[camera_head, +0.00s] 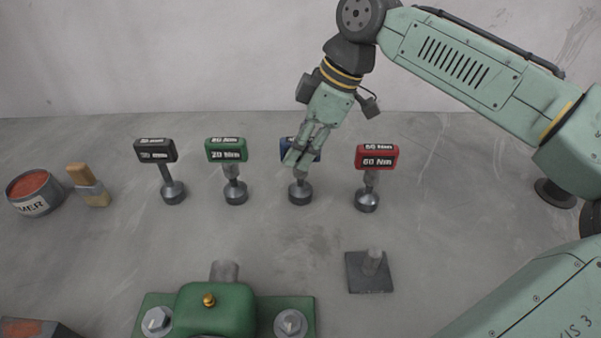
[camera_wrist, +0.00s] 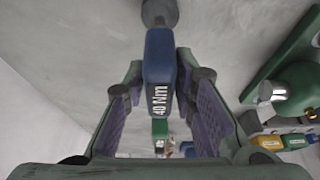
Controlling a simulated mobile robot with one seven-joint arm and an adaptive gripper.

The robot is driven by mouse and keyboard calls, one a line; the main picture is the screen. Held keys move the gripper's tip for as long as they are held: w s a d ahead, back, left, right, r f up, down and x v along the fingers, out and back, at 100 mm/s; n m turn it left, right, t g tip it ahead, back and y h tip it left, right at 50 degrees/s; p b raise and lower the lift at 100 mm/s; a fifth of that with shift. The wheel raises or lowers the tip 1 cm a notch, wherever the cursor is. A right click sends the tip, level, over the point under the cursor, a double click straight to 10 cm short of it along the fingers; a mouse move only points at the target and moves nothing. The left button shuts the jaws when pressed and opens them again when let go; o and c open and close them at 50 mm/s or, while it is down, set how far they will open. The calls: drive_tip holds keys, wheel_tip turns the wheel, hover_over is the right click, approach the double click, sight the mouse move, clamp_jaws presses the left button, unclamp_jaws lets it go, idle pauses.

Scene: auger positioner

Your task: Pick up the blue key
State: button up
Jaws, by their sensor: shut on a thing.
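The blue key (camera_head: 317,149) stands upright in the row of keys in the head view, partly hidden behind my gripper. My gripper (camera_head: 294,160) reaches down to its head from above. In the wrist view the blue key (camera_wrist: 160,75) shows its "40 Nm" label between the two fingers of my gripper (camera_wrist: 160,88). The fingers are shut on the key's head. Its metal lower end (camera_head: 300,192) appears to rest on the grey surface; I cannot tell whether there is a small gap.
A green key (camera_head: 226,150) stands to the left and a red key (camera_head: 377,157) close to the right. A black key (camera_head: 155,151), a brush (camera_head: 88,184) and a paint can (camera_head: 34,193) are farther left. A green bolted fixture (camera_head: 215,308) and a dark plate with a post (camera_head: 369,272) lie in front.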

clamp_jaws()
